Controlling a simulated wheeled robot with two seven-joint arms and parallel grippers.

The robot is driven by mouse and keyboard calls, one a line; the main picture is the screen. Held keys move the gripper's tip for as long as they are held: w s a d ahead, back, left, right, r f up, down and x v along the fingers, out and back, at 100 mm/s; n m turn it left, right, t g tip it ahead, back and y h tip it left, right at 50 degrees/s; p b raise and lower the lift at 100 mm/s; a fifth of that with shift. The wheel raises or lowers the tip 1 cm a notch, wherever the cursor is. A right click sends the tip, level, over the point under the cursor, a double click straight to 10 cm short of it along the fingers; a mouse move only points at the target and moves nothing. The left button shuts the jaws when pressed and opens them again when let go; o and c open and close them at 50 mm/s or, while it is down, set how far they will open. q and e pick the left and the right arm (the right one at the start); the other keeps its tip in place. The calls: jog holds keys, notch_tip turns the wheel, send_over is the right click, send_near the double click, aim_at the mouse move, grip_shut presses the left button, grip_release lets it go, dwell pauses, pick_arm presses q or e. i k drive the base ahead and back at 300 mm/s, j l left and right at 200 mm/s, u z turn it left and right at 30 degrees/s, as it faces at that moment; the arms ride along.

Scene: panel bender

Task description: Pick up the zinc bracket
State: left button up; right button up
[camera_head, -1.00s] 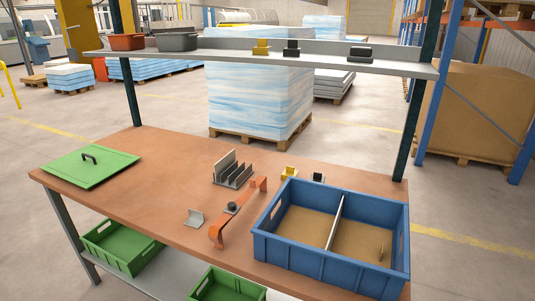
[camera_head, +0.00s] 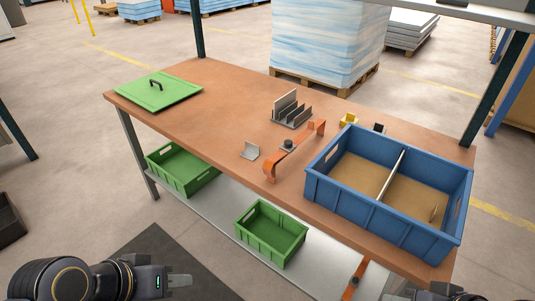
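The zinc bracket (camera_head: 249,150) is a small grey L-shaped piece. It stands on the brown tabletop (camera_head: 215,115), near the front edge and left of the orange bent strip (camera_head: 290,155). Nothing of mine touches it. My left gripper (camera_head: 181,282) is at the lower left, in front of the table and well short of the bracket. Its fingers are small and seen side-on, so I cannot tell whether they are apart. Grey parts at the bottom right edge may be my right gripper, but they are cut off by the frame.
A blue divided crate (camera_head: 327,200) stands at the right of the table. A green lid (camera_head: 180,94) lies at the left. A slotted grey rack (camera_head: 291,112) is behind the bracket. Green bins (camera_head: 271,235) sit on the lower shelf. The tabletop left of the bracket is clear.

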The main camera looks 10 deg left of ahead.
aim_at(252, 152)
jog(key=i+j+u, duration=0.15)
jog(key=i+u, duration=0.4)
jog(key=u, duration=0.25)
jog(key=i+u, duration=0.4)
jog(key=k, duration=0.1)
